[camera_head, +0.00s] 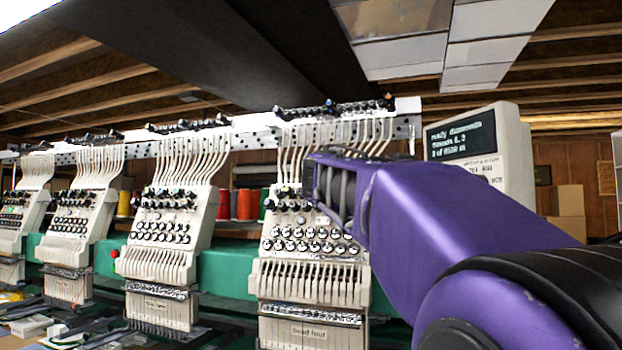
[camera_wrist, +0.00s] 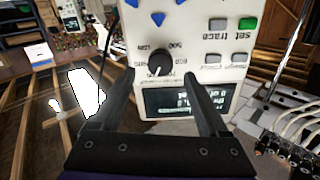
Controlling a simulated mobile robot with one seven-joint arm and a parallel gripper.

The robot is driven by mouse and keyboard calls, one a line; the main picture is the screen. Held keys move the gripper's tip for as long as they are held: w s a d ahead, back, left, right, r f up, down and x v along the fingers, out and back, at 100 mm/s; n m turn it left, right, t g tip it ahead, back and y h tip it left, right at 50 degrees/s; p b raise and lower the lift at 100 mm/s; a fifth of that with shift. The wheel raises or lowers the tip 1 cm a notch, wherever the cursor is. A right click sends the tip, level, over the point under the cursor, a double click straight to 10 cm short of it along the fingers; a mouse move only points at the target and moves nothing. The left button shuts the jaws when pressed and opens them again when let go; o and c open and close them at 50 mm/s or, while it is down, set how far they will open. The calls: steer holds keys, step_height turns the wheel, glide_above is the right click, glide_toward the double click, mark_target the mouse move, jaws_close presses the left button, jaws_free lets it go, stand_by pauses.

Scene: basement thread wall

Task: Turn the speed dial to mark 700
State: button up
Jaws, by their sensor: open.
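The speed dial (camera_wrist: 160,63) is a round black knob on the white control box (camera_wrist: 205,45). In the wrist view it shows between the fingertips of my gripper (camera_wrist: 157,70). My gripper is open, with a finger to each side of the dial and a visible gap around it. The dial's white pointer line points down and slightly left in this view. Small numbers ring the dial; one looks like 500, but most are too small or tilted to read. In the head view the control box (camera_head: 515,140) stands behind my purple arm, which hides its lower part and the dial.
The box has a dark display (camera_wrist: 190,100), blue arrow buttons (camera_wrist: 158,18), grey buttons and a green button (camera_wrist: 247,23) close by. White embroidery heads (camera_head: 310,240) stand in a row to the left, with thread tubes above and a green beam (camera_head: 225,270) behind.

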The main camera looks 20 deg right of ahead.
steer(key=d+p, duration=0.1)
steer(key=d, duration=0.2)
steer(key=shift+d, duration=0.2)
jaws_close()
steer(key=shift+n, duration=0.3)
steer(key=n, duration=0.9)
steer(key=shift+w+n+b, duration=0.1)
steer(key=shift+n+b, duration=0.3)
stand_by(0.5)
